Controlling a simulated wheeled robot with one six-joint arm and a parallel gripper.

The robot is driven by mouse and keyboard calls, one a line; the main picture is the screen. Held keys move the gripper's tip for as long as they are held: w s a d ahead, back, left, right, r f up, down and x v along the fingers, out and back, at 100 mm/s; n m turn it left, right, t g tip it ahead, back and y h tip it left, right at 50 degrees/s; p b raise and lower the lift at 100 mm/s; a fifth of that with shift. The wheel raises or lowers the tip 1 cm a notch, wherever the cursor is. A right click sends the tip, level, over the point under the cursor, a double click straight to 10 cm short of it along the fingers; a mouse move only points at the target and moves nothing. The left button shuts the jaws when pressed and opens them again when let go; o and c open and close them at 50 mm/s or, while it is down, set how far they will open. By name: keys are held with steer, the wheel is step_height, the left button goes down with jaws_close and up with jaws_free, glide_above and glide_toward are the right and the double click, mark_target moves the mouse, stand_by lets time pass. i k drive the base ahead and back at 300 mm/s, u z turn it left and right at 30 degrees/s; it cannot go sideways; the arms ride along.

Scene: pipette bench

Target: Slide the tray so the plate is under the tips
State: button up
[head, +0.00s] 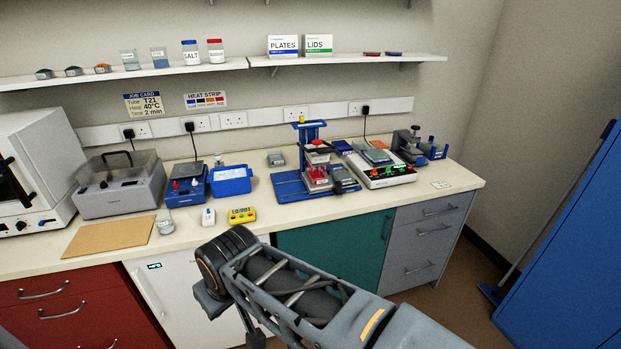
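A blue stand (309,133) with a blue base stands on the bench, right of centre. A white and red head (318,148) is mounted on it. Under the head is a red block (317,178); the tips are too small to make out. A grey, plate-like piece (343,176) sits on the base just right of the red block, seemingly beside the head and not under it. The tray is hard to tell from the base. My gripper (212,303) is low in front of the bench, well away from the stand; its fingers cannot be made out.
A blue tub (231,181), a yellow timer (241,215) and a small white bottle (208,217) stand left of the stand. A white device (382,170) stands close on its right. The bench's front strip before the stand is mostly clear. A blue cabinet (570,240) is at right.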

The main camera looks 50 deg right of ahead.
mark_target(336, 188)
steer(key=z, duration=0.5)
steer(key=i, duration=0.95)
steer(key=z, duration=0.9)
